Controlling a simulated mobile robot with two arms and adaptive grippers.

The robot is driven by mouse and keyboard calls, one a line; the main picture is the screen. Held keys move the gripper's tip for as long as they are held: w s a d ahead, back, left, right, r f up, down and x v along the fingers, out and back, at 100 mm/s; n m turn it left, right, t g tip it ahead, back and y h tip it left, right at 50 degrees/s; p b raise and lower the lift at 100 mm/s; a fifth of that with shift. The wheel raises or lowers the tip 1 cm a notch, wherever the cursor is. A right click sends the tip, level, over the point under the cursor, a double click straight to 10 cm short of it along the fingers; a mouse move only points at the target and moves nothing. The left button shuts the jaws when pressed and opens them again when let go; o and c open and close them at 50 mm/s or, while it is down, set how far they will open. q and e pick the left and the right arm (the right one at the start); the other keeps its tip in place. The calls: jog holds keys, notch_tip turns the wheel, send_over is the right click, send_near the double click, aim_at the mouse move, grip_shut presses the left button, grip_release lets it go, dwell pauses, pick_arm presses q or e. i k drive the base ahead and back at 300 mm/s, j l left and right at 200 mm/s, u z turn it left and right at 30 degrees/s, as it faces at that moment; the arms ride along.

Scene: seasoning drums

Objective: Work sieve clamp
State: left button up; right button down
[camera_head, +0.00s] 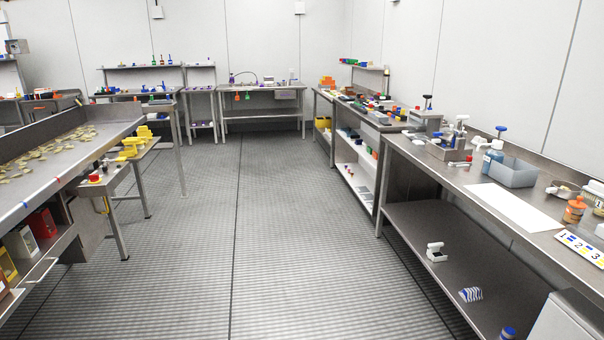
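Neither of my grippers is in view. I cannot tell for certain which thing is the sieve clamp. On the right-hand steel bench (470,190) stand several small upright devices. One is a grey block with a black-topped handle (427,120). Nearer is a metal block with a white-topped handle (456,146). A small round metal dish or sieve (563,190) lies near the right edge, too small to identify surely.
The grey floor aisle (235,220) is clear down the middle. A steel tray table with yellowish pieces (60,145) stands left. A lower shelf (450,270) juts below.

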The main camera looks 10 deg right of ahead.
aim_at(462, 117)
jog(key=i, duration=1.9)
jog(key=i+z, duration=0.15)
jog(key=i, duration=0.3)
jog(key=i+j+z, duration=0.1)
jog(key=i, duration=0.4)
jog(key=i+j+z, duration=0.15)
jog(key=i, duration=0.3)
jog(key=i+j+z, duration=0.1)
jog(key=i, duration=0.35)
jog(key=i+j+z, duration=0.85)
jog(key=i+j, duration=0.05)
jog(key=i, duration=0.05)
